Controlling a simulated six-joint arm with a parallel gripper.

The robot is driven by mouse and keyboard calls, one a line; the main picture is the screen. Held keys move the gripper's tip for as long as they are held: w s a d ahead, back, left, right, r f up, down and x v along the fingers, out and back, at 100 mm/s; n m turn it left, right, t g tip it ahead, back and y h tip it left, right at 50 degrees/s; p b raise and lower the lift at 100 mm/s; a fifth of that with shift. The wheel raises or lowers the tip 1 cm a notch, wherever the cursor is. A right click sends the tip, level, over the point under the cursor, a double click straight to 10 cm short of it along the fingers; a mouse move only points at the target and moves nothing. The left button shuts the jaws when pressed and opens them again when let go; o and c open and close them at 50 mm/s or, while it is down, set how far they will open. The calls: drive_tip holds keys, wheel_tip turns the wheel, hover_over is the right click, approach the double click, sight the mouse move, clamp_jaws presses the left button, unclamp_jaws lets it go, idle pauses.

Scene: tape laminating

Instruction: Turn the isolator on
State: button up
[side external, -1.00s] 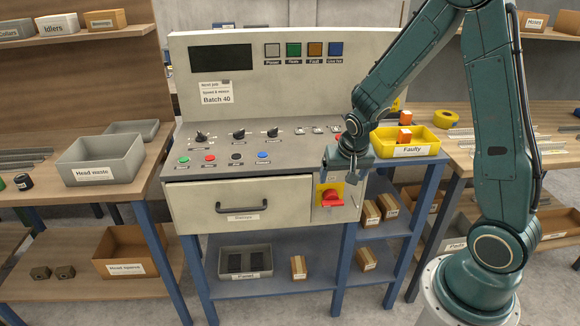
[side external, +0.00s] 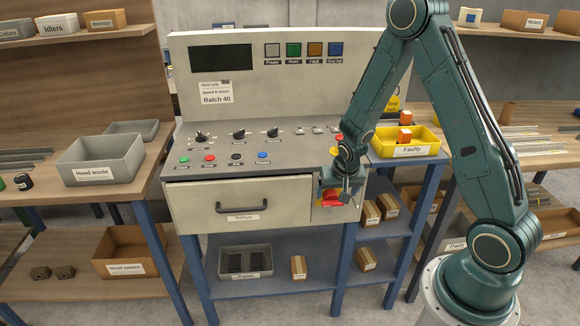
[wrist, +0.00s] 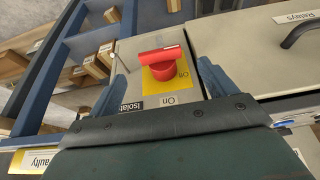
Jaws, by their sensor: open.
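The isolator is a red rotary handle on a yellow plate (wrist: 155,86), at the right end of the bench front. In the wrist view the red handle (wrist: 162,60) lies crosswise, with a pale mark near its right end, on the "Off" side. The "On" label is on the gripper side of the knob. In the side view the isolator (side external: 329,195) is partly covered by my gripper (side external: 342,193). My gripper is open, its two fingers (wrist: 163,72) apart on either side of the isolator with a gap to each; I see no contact.
A drawer with a black handle (side external: 241,207) is left of the isolator. Switches and coloured buttons (side external: 236,158) are on the panel above. A yellow "Faulty" bin (side external: 420,142) stands to the right, and blue shelving (wrist: 75,60) with cartons is beside the isolator.

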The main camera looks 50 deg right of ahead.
sight(333, 202)
drive_tip(key=shift+x, duration=2.4)
drive_tip(key=c, duration=1.4)
